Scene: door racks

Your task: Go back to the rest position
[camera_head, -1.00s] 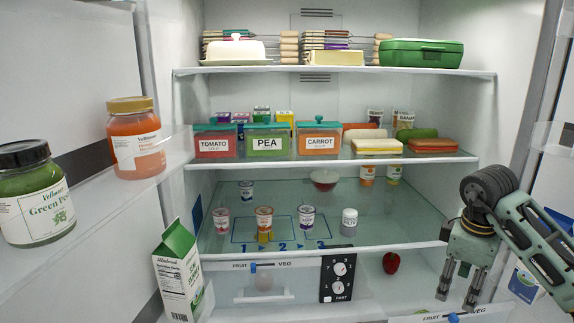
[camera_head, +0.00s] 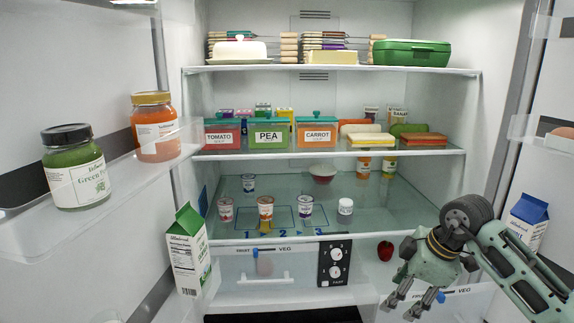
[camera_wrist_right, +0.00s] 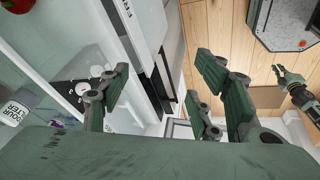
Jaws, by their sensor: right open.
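My right gripper (camera_head: 403,306) is open and empty at the lower right of the head view. It hangs in front of the fridge's lower drawers, fingers pointing down and left. In the right wrist view its spread fingers (camera_wrist_right: 165,85) have nothing between them. A small green arm end (camera_wrist_right: 288,82) at the right of that view looks like my left gripper; its jaws are too small to read. My left gripper is not in the head view.
The open fridge has jars (camera_head: 75,170) on its left door and a green-topped carton (camera_head: 188,250) below. A blue-topped carton (camera_head: 527,225) stands at the right door. A red apple (camera_head: 385,251) lies behind my right gripper. Wooden floor (camera_wrist_right: 225,30) shows in the wrist view.

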